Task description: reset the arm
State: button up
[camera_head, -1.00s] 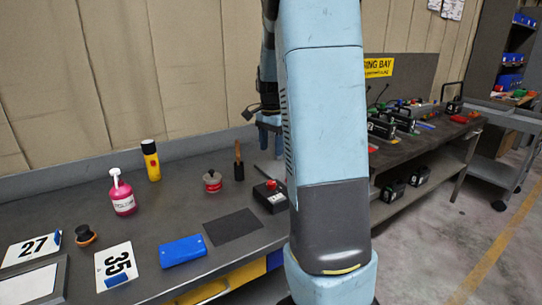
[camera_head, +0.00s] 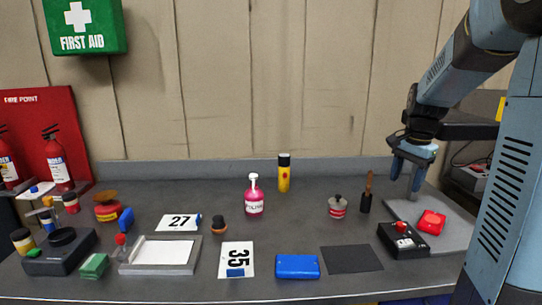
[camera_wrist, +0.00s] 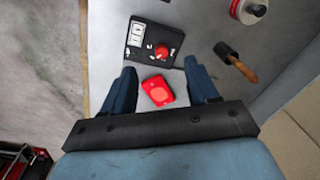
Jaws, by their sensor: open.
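My gripper (camera_head: 404,178) hangs from my arm at the right of the head view, fingers pointing down over the grey board on the bench. In the wrist view its two blue fingers (camera_wrist: 159,70) are spread wide with nothing held between them. A small red object (camera_head: 432,222) lies on the grey board (camera_head: 455,240), below and in front of the gripper. In the wrist view the red object (camera_wrist: 158,91) shows in the gap between the fingers, apart from both.
A black box with a red knob (camera_head: 403,241) stands beside the red object. A red-and-silver tin (camera_head: 337,206), a dark-headed brush (camera_head: 366,198), a pink bottle (camera_head: 254,195) and a blue case (camera_head: 297,267) stand leftward. The dark mat (camera_head: 351,259) is bare.

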jog(key=s+a+r+n+t, duration=0.2)
jog(key=s+a+n, duration=0.4)
jog(key=s, duration=0.5)
jog(key=s+a+r+n+t, duration=0.2)
jog(key=s+a+n, duration=0.4)
jog(key=s, duration=0.5)
jog(key=shift+a+r+t, duration=0.3)
jog(key=shift+a+r, duration=0.05)
jog(key=shift+a, duration=0.75)
